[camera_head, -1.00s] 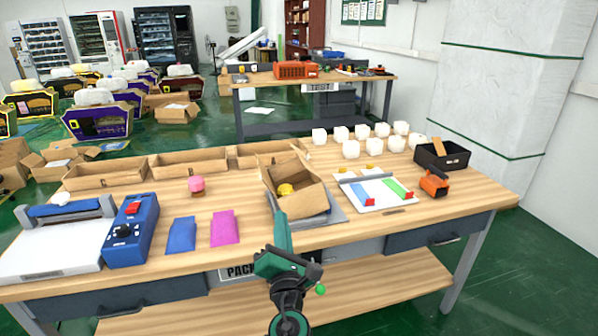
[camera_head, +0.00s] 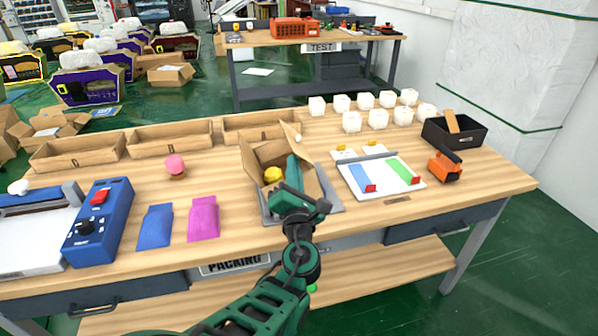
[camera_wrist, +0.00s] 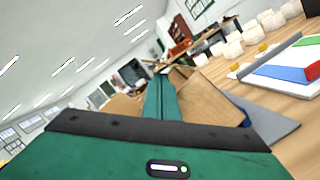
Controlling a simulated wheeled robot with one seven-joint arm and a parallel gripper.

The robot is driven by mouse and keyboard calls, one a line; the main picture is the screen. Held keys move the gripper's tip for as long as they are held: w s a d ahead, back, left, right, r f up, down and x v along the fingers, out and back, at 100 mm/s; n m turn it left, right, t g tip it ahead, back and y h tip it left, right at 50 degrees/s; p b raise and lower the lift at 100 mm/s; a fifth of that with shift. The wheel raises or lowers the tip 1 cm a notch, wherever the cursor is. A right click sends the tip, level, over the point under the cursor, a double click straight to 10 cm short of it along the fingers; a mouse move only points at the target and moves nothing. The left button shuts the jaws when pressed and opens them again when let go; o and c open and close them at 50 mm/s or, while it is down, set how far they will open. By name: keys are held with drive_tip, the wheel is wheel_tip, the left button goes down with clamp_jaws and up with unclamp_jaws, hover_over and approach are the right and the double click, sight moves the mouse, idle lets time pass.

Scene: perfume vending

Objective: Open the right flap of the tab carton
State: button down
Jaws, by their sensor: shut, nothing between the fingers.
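The tab carton (camera_head: 256,204) is an open brown cardboard box on a grey plate (camera_head: 335,207) on the packing table. A yellow item (camera_head: 272,174) shows inside it. My gripper (camera_head: 294,160) is shut and empty, its green fingers reaching over the carton's right side. The right flap (camera_head: 310,187) stands just right of my fingers and leans outward; it also shows right of the fingers in the wrist view (camera_wrist: 200,105). My wrist hides part of the carton's front right. Whether fingers and flap touch, I cannot tell.
A white board (camera_head: 383,190) with blue and green strips lies to the right, with an orange tool (camera_head: 445,167) and a black bin (camera_head: 463,131) beyond. Magenta (camera_head: 204,218) and blue (camera_head: 156,226) packets lie left. Cardboard trays (camera_head: 170,140) line the back.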

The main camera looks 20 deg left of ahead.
sight(297, 138)
drive_tip(key=shift+a+x, duration=0.2)
drive_tip(key=shift+x, duration=1.25)
drive_tip(key=shift+a+x, duration=0.2)
drive_tip(key=shift+x, duration=1.25)
drive_tip(key=shift+s, duration=0.15)
